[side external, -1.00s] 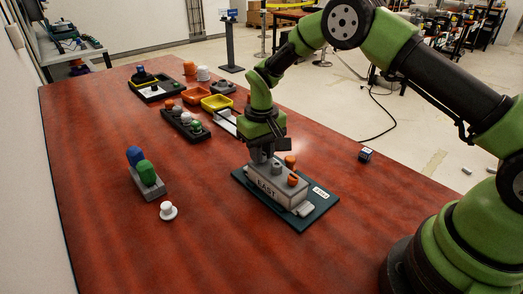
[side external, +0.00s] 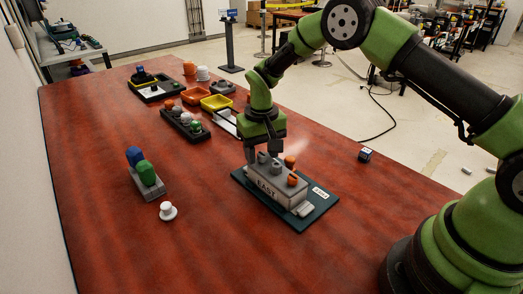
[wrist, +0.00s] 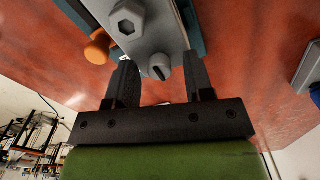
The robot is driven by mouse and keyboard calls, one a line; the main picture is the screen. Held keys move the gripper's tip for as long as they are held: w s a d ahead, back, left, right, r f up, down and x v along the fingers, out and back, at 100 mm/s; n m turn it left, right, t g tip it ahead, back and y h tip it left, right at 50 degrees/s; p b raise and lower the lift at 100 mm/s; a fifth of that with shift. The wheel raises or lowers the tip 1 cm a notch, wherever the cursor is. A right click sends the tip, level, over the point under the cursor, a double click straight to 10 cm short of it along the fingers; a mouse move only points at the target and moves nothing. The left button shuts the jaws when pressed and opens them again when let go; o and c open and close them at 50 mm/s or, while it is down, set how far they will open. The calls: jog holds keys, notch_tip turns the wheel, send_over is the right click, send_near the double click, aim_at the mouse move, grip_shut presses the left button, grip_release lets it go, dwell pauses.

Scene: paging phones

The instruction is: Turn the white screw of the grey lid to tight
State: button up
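The grey lid (side external: 271,183), marked EAST, sits on a dark teal base plate (side external: 318,216). A pale slotted screw (wrist: 160,67), apparently the white one, stands at the lid's end in the wrist view. My gripper (wrist: 160,84) is open, with one finger on each side of that screw and visible gaps to it. In the side view my gripper (side external: 263,154) is over the lid's far left end. Whether the screw is fully seated is too small to tell. A grey hexagonal piece (wrist: 127,18) also stands on the lid. An orange knob (side external: 291,180) is at its near end.
Another orange knob (side external: 290,161) stands beside the lid. A white knob (side external: 167,211) and a grey block with blue and green pegs (side external: 148,181) are at left. Trays and bins (side external: 216,103) stand farther back. The front of the table is clear.

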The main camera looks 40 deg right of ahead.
notch_tip(320, 180, up, 10)
dwell(0.7)
notch_tip(320, 180, up, 7)
jog(key=t, duration=0.1)
send_over(262, 153)
jog(key=s, duration=0.3)
jog(key=s+r+t+y, duration=0.1)
jog(key=s+r+t, duration=0.1)
jog(key=s+r, duration=0.55)
jog(key=s+t+y, duration=0.1)
jog(key=s+t, duration=0.3)
jog(key=s, duration=1.1)
jog(key=shift+s+r+m, duration=0.15)
jog(key=shift+r+m, duration=0.05)
jog(key=shift+m, duration=0.1)
